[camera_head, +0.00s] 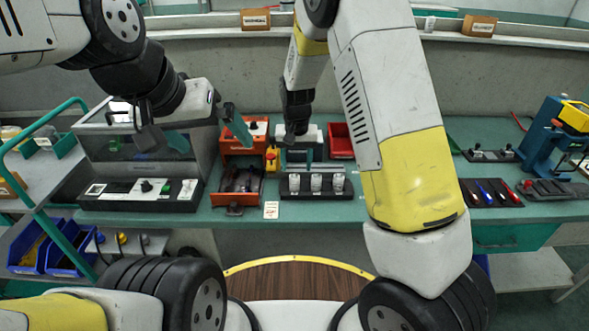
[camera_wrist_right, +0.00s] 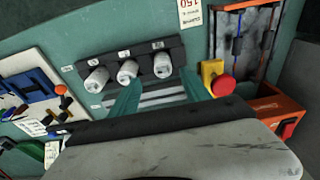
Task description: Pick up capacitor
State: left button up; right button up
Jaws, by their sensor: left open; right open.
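Three white cylindrical capacitors stand upright in a black rack (camera_head: 316,194) on the teal bench: left (camera_head: 294,183), middle (camera_head: 316,183) and right (camera_head: 338,183). The right wrist view shows them too (camera_wrist_right: 97,80) (camera_wrist_right: 127,72) (camera_wrist_right: 162,65). My right gripper (camera_head: 297,157) is open, teal fingers apart, just behind the rack in the head view. In the wrist view its fingertips (camera_wrist_right: 158,88) lie close to the capacitors, with nothing held. My left gripper (camera_head: 213,138) is open and empty, left of the rack above the bench.
An orange fixture (camera_head: 241,150) with an open tray stands left of the rack, with a red stop button on yellow (camera_wrist_right: 222,85) beside it. A black control panel (camera_head: 140,195) is further left. A red bin (camera_head: 340,140) is behind; screwdrivers (camera_head: 489,193) lie right.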

aim_at(294, 174)
jog(key=f, duration=0.5)
jog(key=shift+w+a+f, duration=0.25)
jog(key=shift+w+a, duration=0.05)
jog(key=shift+w, duration=0.05)
grip_shut()
